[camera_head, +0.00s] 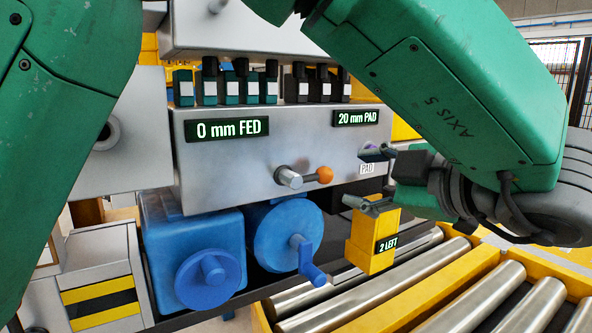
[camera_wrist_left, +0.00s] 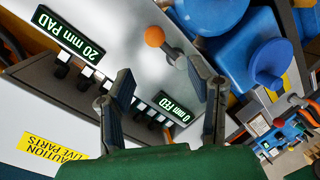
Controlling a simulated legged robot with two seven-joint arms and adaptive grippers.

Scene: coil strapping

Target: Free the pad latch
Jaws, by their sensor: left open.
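The small PAD label (camera_head: 367,168) is on the lower right of the grey machine front, under the "20 mm PAD" display (camera_head: 356,118). My left gripper (camera_head: 368,180) is open beside it, its fingers apart, one above and one below the label. I cannot make out a separate latch here; the fingers may cover it. A yellow box (camera_head: 366,240) reading "2 LEFT" hangs just below the lower finger. In the left wrist view the open fingers (camera_wrist_left: 162,105) have nothing gripped between them. My right gripper is not in view.
A metal lever with an orange knob (camera_head: 325,174) sticks out left of my gripper. Blue units with handwheels (camera_head: 205,270) stand below. The "0 mm FED" display (camera_head: 226,129) is at left. A roller conveyor (camera_head: 440,300) lies below right.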

